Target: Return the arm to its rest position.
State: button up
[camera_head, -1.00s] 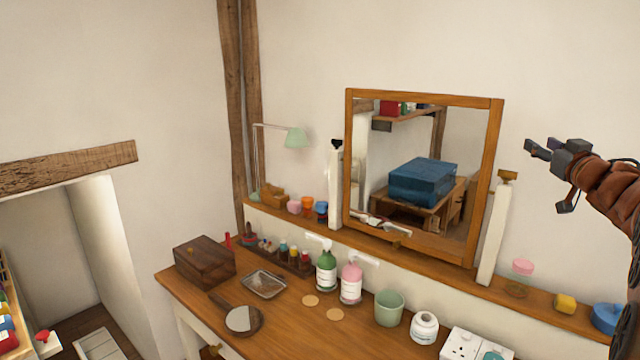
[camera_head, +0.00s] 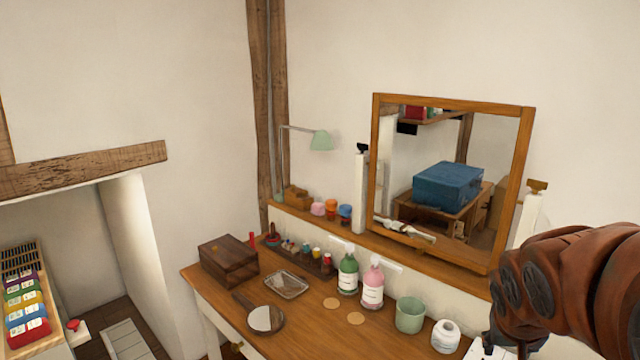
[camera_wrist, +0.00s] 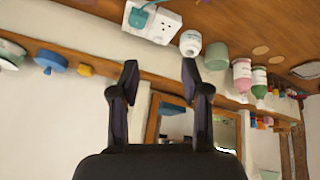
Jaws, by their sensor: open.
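My gripper (camera_wrist: 160,75) shows in the wrist view, with its two dark fingers spread apart and nothing between them. That view is upside down, with the dresser top along its upper edge. In the head view my brown arm fills the lower right, and the gripper's fingers do not show there. The arm covers the right end of the dresser and of the shelf above it.
The wooden dresser (camera_head: 313,321) holds a dark box (camera_head: 228,262), a hand mirror (camera_head: 265,318), a green bottle (camera_head: 348,274), a pink bottle (camera_head: 373,289), a green cup (camera_head: 410,315) and a white jar (camera_head: 445,336). A framed mirror (camera_head: 455,258) stands behind. Wall space above is clear.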

jog(key=s+a+f+n+g+y, duration=0.1)
jog(key=s+a+f+g, duration=0.2)
jog(key=s+a, duration=0.4)
jog(key=s+a+f+n+g+y, duration=0.2)
jog(key=s+a, duration=0.5)
jog(key=s, duration=0.7)
jog(key=shift+s+f+n+g+y, duration=0.15)
jog(key=shift+f+n+g+y, duration=0.15)
jog(key=shift+f+g, duration=0.45)
jog(key=shift+c, duration=0.4)
